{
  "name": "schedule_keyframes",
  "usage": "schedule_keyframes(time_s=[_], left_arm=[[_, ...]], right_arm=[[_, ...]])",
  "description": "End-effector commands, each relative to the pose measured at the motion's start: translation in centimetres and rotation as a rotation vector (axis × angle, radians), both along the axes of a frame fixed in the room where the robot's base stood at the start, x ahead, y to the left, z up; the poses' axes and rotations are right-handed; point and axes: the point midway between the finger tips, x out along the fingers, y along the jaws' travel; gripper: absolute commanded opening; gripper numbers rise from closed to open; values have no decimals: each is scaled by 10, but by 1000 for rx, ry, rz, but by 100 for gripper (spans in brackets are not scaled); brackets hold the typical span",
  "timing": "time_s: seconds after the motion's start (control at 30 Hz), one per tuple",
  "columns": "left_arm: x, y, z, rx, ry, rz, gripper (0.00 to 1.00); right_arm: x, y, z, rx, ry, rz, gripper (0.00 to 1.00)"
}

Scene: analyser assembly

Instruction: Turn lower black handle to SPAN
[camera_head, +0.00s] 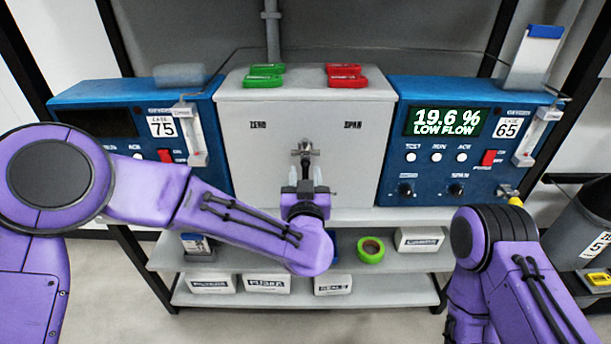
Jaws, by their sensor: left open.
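The grey front panel (250,165) stands between two blue analysers, with ZERO printed on its left and SPAN on its right. A metal valve fitting (305,151) sits at its middle, below and between the two labels. My left gripper (304,177) is open in front of the panel, just below the fitting, its fingers pointing up and apart.
The right analyser (396,160) reads 19.6 % LOW FLOW. A lower shelf (400,262) holds green tape (370,250) and boxes. A grey bin (580,235) stands at right.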

Motion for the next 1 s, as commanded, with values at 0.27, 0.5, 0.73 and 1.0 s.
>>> schedule_keyframes(time_s=[0.27,0.5,0.73,1.0], left_arm=[[1,0,-1,1,1,0,30],[1,0,-1,0,1,0,0],[1,-1,-1,-33,1,-1,0],[1,-6,0,-190,1,-1,0]], right_arm=[[0,0,0,0,0,0,0],[0,0,0,0,0,0,0],[0,0,-1,0,0,0,0],[0,0,-3,0,0,0,0]])
